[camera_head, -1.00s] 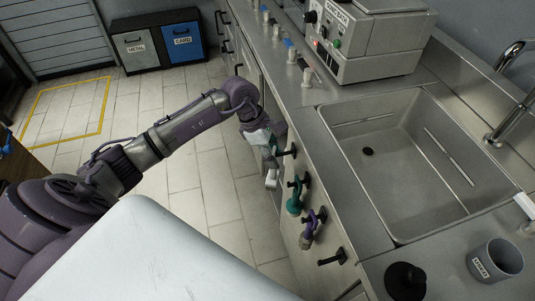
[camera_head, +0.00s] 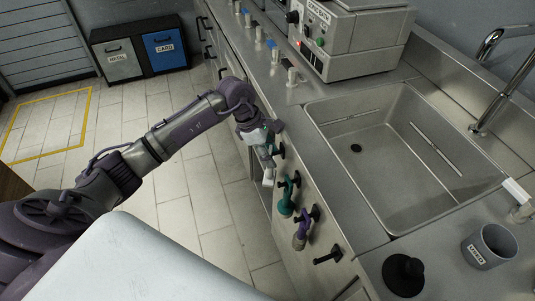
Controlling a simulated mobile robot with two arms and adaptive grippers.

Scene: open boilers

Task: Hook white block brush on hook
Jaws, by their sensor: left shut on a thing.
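My left gripper (camera_head: 262,139) is shut on the white block brush (camera_head: 268,174), which hangs below the fingers at the front face of the counter. A black hook (camera_head: 279,151) sticks out of that face just right of the gripper. I cannot tell whether the brush touches this hook. Lower along the same face, a green brush (camera_head: 286,197) and a purple brush (camera_head: 301,232) hang at other black hooks. A bare black hook (camera_head: 329,255) is nearest to me. My right gripper is not in view.
The steel counter has a sink (camera_head: 401,160) with a tap (camera_head: 505,92). A grey mug (camera_head: 489,247) and a black plunger-like thing (camera_head: 404,276) stand at its near end. A grey machine (camera_head: 345,38) stands beyond the sink. The tiled floor to the left is clear.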

